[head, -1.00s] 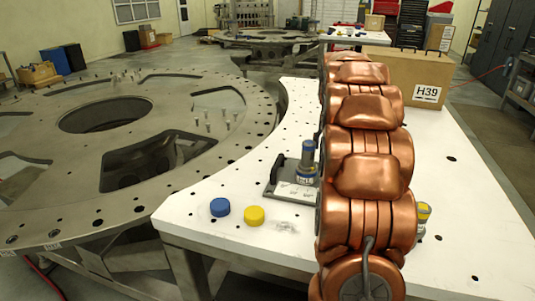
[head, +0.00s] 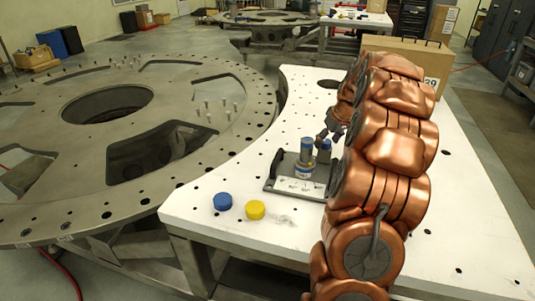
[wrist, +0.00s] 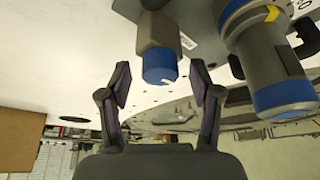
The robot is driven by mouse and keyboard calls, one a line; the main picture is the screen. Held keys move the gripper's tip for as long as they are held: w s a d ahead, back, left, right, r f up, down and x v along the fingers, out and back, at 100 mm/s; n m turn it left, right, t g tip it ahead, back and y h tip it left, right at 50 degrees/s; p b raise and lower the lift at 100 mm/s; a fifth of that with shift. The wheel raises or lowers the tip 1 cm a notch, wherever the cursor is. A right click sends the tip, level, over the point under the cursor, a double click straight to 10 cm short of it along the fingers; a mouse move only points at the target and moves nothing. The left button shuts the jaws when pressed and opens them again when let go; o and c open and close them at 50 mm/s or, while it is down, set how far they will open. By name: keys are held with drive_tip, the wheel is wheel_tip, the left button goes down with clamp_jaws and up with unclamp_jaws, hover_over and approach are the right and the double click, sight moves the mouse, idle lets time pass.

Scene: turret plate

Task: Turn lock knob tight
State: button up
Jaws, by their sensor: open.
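The lock knob, a small grey post with a blue cap (head: 325,145), stands on the dark fixture plate (head: 270,186) beside a taller grey cylinder with blue bands (head: 306,160). In the wrist view, the blue cap (wrist: 159,66) hangs between the fingers of my open gripper (wrist: 160,80), with a visible gap on each side. The taller cylinder (wrist: 275,70), with a yellow mark, is to the right there. In the head view, my gripper (head: 331,130) is at the knob, partly hidden by my copper arm.
A blue cap (head: 222,201) and a yellow cap (head: 255,209) lie on the white table (head: 300,100) near its front left edge. A cardboard box (head: 400,62) stands at the back. The big round turret plate (head: 60,185) is to the left.

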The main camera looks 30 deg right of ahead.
drive_tip(key=shift+s+d+r+b, duration=0.1)
drive_tip(key=shift+r+b, duration=0.2)
drive_tip(key=shift+b, duration=0.1)
drive_tip(key=b+v, duration=0.2)
drive_tip(key=v, duration=0.5)
drive_tip(key=s+a+r+n+g+y+p, duration=0.1)
drive_tip(key=s+a, duration=0.3)
drive_tip(key=a, duration=2.4)
drive_tip(key=shift+s+a+n+g+y+p, duration=0.2)
drive_tip(key=shift+n+g+y+p, duration=0.2)
drive_tip(key=shift+g+p, duration=0.45)
